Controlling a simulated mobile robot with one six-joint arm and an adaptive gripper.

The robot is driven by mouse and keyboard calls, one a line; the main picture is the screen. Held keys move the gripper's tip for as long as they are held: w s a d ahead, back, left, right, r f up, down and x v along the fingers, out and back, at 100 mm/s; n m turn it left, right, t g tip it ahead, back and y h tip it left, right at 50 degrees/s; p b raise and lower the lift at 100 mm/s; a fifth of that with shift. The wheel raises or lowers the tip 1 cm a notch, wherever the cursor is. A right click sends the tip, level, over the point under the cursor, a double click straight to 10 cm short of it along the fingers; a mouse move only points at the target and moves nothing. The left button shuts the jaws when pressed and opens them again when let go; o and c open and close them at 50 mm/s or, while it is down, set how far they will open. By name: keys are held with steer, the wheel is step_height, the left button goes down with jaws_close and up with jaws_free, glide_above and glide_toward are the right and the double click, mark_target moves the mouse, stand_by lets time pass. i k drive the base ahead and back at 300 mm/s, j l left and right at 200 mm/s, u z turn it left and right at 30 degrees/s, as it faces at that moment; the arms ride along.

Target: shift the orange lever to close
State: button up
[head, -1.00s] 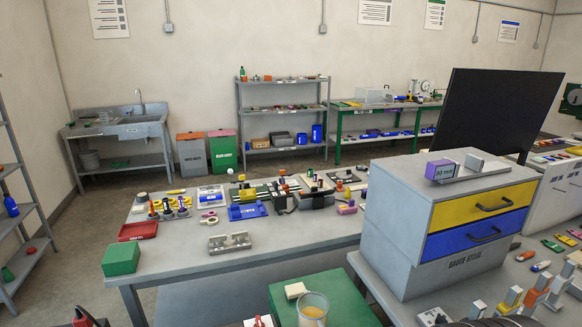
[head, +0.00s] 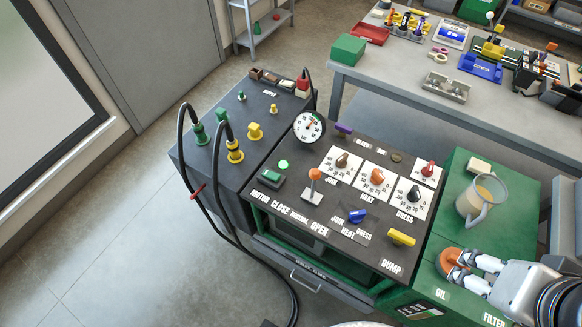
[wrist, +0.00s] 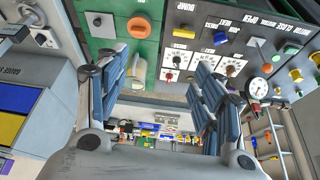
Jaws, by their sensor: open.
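The orange lever (head: 314,174) stands up from a small white plate on the dark control panel (head: 345,240) in the head view. The labels CLOSE, NEUTRAL and OPEN run in front of it, with CLOSE to the left. Which position it is set to is hard to tell. The lever also shows small in the wrist view (wrist: 258,42). My gripper (head: 458,268) is open and empty over the green tank top, close to an orange cap (head: 447,259), well right of the lever. Its two spread fingers show in the wrist view (wrist: 160,75).
Between gripper and lever stand several dial knobs (head: 377,176), a blue knob (head: 357,215) and a yellow DUMP handle (head: 401,237). A jug (head: 480,200) stands on the green tank. A round gauge (head: 309,126) rises behind the lever. Black hoses (head: 214,180) loop at the left.

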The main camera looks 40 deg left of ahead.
mark_target(315, 173)
steer(key=u, duration=1.45)
